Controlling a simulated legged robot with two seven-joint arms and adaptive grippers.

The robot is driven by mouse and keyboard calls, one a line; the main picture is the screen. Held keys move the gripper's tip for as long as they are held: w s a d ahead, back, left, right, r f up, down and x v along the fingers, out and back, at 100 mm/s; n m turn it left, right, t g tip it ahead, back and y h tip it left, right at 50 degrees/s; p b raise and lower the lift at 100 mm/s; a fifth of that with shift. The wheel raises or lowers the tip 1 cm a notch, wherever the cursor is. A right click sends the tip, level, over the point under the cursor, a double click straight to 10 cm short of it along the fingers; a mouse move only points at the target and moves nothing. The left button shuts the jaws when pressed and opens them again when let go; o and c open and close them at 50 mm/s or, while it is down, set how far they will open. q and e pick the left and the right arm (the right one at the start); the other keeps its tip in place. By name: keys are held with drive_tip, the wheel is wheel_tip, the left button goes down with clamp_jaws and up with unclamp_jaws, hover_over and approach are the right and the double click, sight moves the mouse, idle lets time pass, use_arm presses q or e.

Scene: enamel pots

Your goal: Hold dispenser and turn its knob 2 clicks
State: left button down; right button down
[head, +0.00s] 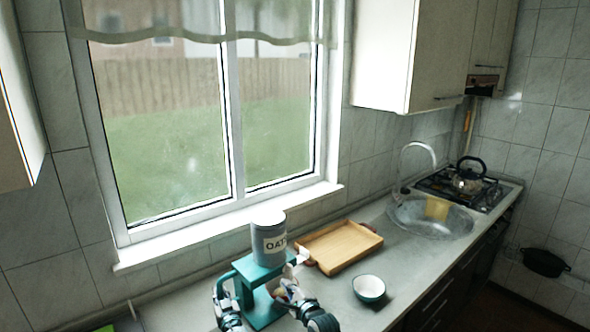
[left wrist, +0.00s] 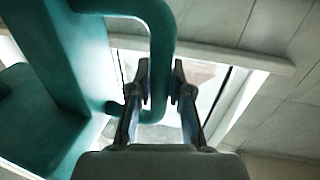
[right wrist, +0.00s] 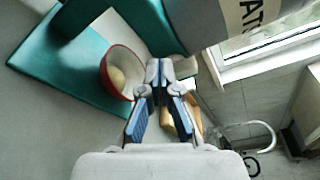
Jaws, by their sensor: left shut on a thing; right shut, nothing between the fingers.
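The dispenser has a grey canister labelled "OAT" (head: 268,240) on a teal stand (head: 262,312). My left gripper (head: 222,288) is shut on the dispenser's teal side handle, which passes between its fingers in the left wrist view (left wrist: 161,45). My right gripper (head: 287,283) is shut and empty in front of the stand, below the canister. A pale piece (head: 302,256) juts from the dispenser's right side; I cannot tell for sure if it is the knob. In the right wrist view the fingertips (right wrist: 160,72) partly cover the area beside the canister.
A red bowl (right wrist: 120,72) with something pale inside stands on the teal base. A wooden tray (head: 340,247) lies behind to the right, and a green-white bowl (head: 369,288) stands in front of it. The sink (head: 430,217) and stove (head: 465,187) are farther right. The window is behind.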

sight(289, 271)
drive_tip(key=shift+w+a, duration=0.85)
drive_tip(key=shift+w, duration=0.15)
drive_tip(key=shift+w+d+f, duration=0.1)
drive_tip(key=shift+w+d, duration=0.3)
drive_tip(key=shift+d, duration=0.05)
idle(0.5)
drive_tip(key=shift+r, duration=0.25)
drive_tip(key=shift+r, duration=0.25)
drive_tip(key=shift+w+d+r, duration=0.3)
drive_tip(key=shift+r, duration=0.25)
drive_tip(key=shift+w+d+r, duration=0.15)
drive_tip(key=shift+d, duration=0.05)
idle(0.4)
